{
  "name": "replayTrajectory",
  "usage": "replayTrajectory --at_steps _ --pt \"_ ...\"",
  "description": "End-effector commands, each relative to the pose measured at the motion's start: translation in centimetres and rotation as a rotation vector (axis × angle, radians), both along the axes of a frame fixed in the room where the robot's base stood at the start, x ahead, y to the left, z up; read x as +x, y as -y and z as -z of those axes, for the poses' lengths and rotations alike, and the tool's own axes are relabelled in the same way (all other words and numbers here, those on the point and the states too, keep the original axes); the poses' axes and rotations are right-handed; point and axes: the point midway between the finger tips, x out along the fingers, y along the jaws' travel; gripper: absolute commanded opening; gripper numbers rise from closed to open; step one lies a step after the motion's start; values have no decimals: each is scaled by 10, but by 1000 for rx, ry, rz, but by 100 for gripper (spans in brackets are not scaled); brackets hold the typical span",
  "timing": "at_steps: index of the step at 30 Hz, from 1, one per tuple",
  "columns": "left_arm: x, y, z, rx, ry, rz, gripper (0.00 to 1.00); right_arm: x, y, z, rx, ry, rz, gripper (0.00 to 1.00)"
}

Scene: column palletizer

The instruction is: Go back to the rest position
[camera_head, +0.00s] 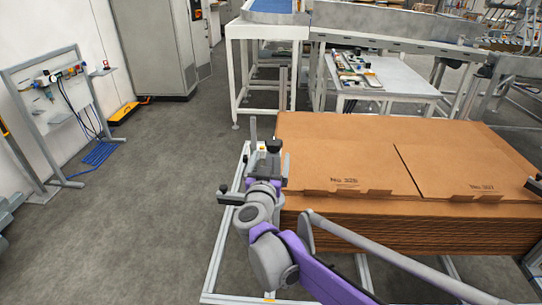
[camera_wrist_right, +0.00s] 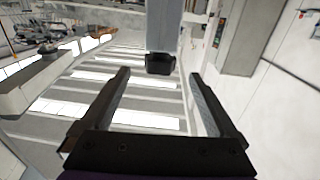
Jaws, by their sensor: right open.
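My right arm comes in from the lower right, and its right gripper (camera_head: 268,98) stands beside the left edge of the cardboard stack, with its fingers pointing up. In the right wrist view the two dark fingers of the right gripper (camera_wrist_right: 160,72) are wide apart. Nothing is held between them. A grey post with a black end (camera_wrist_right: 160,62) shows beyond the gap. My left gripper is not in view.
A stack of flat brown cardboard (camera_head: 340,135) lies on a light metal frame (camera_head: 222,245). Behind it stand a white table (camera_head: 405,80) and a conveyor (camera_head: 395,25). The grey floor (camera_head: 150,215) between is clear.

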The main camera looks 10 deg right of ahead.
Motion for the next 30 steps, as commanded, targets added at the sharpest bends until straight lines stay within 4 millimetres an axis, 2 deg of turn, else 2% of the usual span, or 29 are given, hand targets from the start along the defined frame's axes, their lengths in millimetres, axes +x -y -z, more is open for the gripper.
replayTrajectory --at_steps 8,11,14,17,20,21,23,24,27,30 --pt "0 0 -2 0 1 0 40 -2 -2 -5 1 7 -28 95" --pt "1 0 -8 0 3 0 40 -12 -10 -17 5 19 -127 95" --pt "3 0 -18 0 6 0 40 -36 -26 -26 16 -3 -298 95" --pt "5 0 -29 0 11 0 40 -75 -42 -15 36 -111 -474 95" --pt "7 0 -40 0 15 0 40 -125 -49 18 65 -296 -589 95" --pt "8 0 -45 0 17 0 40 -148 -46 35 79 -386 -611 95" --pt "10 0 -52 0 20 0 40 -184 -39 63 102 -530 -616 95" --pt "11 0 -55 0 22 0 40 -207 -31 81 117 -621 -604 95" --pt "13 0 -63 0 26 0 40 -258 -9 117 151 -816 -533 95" --pt "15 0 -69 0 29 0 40 -298 13 142 177 -957 -444 95"
